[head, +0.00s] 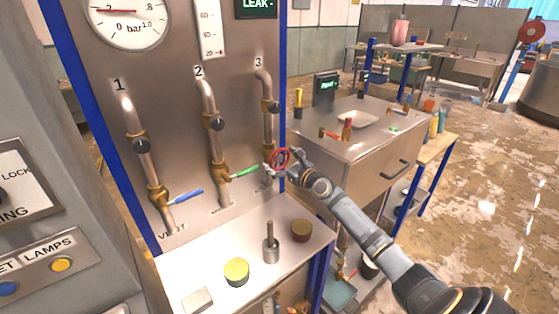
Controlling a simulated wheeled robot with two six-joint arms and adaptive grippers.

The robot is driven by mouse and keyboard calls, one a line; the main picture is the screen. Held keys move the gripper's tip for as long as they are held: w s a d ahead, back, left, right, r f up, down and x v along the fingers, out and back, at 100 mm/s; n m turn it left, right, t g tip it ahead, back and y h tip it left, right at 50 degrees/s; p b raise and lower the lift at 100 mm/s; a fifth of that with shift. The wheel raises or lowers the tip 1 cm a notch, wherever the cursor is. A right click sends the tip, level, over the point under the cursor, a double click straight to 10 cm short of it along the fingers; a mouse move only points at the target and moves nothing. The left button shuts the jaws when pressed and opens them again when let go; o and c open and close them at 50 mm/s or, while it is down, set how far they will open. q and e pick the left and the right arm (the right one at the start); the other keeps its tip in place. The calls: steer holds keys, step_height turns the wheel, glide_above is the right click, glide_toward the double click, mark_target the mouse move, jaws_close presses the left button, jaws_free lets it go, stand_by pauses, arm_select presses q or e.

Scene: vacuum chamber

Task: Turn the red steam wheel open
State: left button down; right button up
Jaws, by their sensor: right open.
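A small red wheel (280,160) is on the lower part of pipe 3 (267,128), at the right side of the steel panel. My right arm reaches in from the lower right. My right gripper (271,171) is at the wheel, open, with its fingers beside the wheel's lower left rim. The gripper is small here and partly covers the valve behind it. I cannot tell whether the fingers touch the rim. My left gripper is out of view.
Blue (184,198) and green (244,173) lever handles sit on pipes 1 and 2. A pressure gauge (125,20) is above. A steel cabinet (355,170) stands right.

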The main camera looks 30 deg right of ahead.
steer(key=shift+c, duration=1.2)
steer(key=c, duration=0.8)
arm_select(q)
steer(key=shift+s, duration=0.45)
